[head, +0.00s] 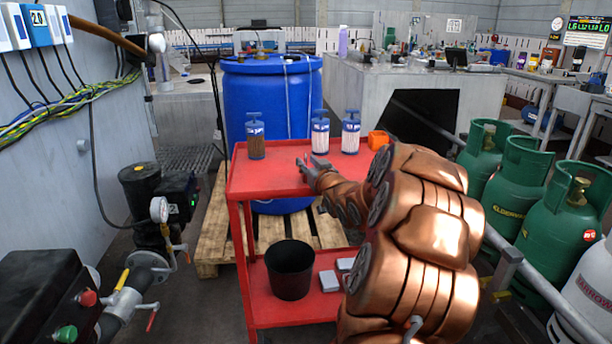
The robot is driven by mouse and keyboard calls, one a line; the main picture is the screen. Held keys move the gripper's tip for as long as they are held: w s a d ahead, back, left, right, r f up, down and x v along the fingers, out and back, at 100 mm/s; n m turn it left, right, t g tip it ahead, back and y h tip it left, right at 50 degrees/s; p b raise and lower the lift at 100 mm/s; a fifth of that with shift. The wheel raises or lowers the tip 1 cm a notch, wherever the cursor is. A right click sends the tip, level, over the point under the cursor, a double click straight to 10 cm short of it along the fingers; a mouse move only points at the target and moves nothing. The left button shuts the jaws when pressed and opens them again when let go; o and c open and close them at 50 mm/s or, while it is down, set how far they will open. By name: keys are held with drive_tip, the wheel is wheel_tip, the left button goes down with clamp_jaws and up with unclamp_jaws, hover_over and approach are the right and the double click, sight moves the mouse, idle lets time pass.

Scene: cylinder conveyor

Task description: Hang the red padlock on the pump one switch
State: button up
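I see no red padlock in the head view. No switch is clearly marked as pump one. A black control box (48,298) with a red button (88,298) and a green button (66,334) stands at the lower left. A black pump-like unit (178,198) with a small lit display sits on piping behind it. My copper arm hides the cart's right side.
Three blue-capped cartridges (256,136) and an orange block (377,140) stand on the cart. A black bucket (290,270) is on its lower shelf. A blue drum (268,95) on a pallet is behind. Green gas cylinders (522,185) line the right. Pipes and valves crowd the left.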

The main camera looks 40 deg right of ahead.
drive_tip(key=shift+c, duration=0.3)
clamp_jaws()
drive_tip(key=shift+r, duration=0.15)
drive_tip(key=s+a+r+b, duration=0.1)
drive_tip(key=s+a+r, duration=0.1)
drive_tip(key=s+a, duration=0.2)
drive_tip(key=s+a+r+b, duration=0.1)
drive_tip(key=s+a+r, duration=0.1)
drive_tip(key=s+a, duration=0.3)
drive_tip(key=s, duration=0.4)
drive_tip(key=shift+a+r, duration=0.2)
drive_tip(key=shift+r, duration=0.15)
idle(0.3)
